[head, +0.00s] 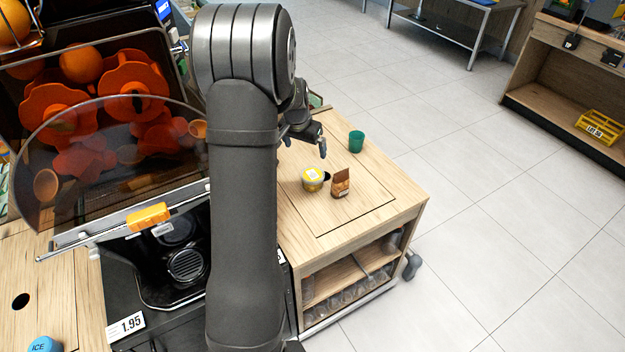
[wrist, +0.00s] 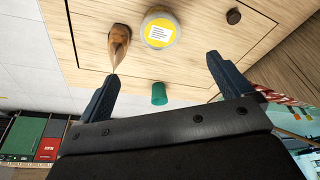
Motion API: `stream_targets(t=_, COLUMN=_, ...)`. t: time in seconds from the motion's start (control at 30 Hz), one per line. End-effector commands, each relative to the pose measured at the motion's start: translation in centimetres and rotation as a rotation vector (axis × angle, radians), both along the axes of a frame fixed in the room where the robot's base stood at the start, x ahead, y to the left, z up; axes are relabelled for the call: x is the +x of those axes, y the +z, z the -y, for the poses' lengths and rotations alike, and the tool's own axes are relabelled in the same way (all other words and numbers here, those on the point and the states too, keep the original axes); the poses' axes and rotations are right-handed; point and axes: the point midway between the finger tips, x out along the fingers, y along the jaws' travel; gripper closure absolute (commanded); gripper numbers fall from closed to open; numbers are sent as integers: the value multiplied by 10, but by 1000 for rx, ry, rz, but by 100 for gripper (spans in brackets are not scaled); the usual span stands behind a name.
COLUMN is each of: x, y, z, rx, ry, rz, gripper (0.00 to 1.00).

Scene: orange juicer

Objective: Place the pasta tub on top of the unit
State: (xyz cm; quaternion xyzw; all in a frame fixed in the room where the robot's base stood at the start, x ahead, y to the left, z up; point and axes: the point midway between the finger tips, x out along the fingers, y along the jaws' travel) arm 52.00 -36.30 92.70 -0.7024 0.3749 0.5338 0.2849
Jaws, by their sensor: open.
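The pasta tub, a small round tub with a yellow lid and a white label, stands upright on the wooden top in the head view (head: 312,180). Its lid faces the camera at the top of the wrist view (wrist: 159,30). The wooden unit (head: 385,212) under it has a flat top and open shelves below. My gripper (head: 304,145) hangs above the far part of this top, beyond the tub and apart from it. In the wrist view my gripper (wrist: 162,68) has its two fingers wide apart with nothing between them; the tub lies beyond their tips.
A brown paper bag (head: 340,183) stands close right of the tub. A green cup (head: 356,141) stands farther back. A dark round spot (wrist: 233,16) shows near the tub. The orange juicer (head: 120,130) stands left of my arm. The top's front right is clear.

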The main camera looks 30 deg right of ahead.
Motion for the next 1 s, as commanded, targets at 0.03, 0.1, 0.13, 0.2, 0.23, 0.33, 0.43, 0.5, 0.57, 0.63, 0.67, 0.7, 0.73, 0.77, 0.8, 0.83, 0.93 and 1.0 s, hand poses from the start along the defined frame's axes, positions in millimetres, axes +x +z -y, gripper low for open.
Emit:
stream_targets(t=0.03, x=0, y=-6, z=1, rx=3, ry=-5, rz=-1, gripper=4)
stream_targets(t=0.1, x=2, y=-16, z=3, rx=3, ry=-5, rz=-1, gripper=4)
stream_targets(t=0.13, x=2, y=-22, z=4, rx=4, ry=-5, rz=-3, gripper=4)
stream_targets(t=0.2, x=5, y=-36, z=8, rx=3, ry=-4, rz=-3, gripper=4)
stream_targets(t=0.23, x=5, y=-42, z=9, rx=4, ry=-3, rz=-4, gripper=4)
stream_targets(t=0.33, x=9, y=-60, z=14, rx=2, ry=-3, rz=-3, gripper=4)
stream_targets(t=0.43, x=12, y=-79, z=18, rx=2, ry=-2, rz=-2, gripper=4)
stream_targets(t=0.5, x=13, y=-91, z=21, rx=2, ry=-2, rz=-2, gripper=4)
stream_targets(t=0.57, x=15, y=-100, z=23, rx=1, ry=-2, rz=-1, gripper=4)
stream_targets(t=0.63, x=16, y=-107, z=25, rx=1, ry=-2, rz=-1, gripper=4)
stream_targets(t=0.67, x=17, y=-110, z=25, rx=1, ry=-2, rz=-1, gripper=4)
stream_targets(t=0.7, x=17, y=-112, z=26, rx=1, ry=-2, rz=-1, gripper=4)
stream_targets(t=0.73, x=17, y=-114, z=26, rx=1, ry=-2, rz=0, gripper=4)
stream_targets(t=0.77, x=18, y=-115, z=27, rx=1, ry=-2, rz=0, gripper=4)
stream_targets(t=0.8, x=18, y=-116, z=27, rx=0, ry=-2, rz=0, gripper=4)
stream_targets(t=0.83, x=18, y=-117, z=28, rx=0, ry=-2, rz=0, gripper=4)
stream_targets(t=0.93, x=20, y=-127, z=31, rx=1, ry=-2, rz=-1, gripper=4)
stream_targets(t=1.0, x=22, y=-136, z=34, rx=1, ry=-2, rz=-1, gripper=4)
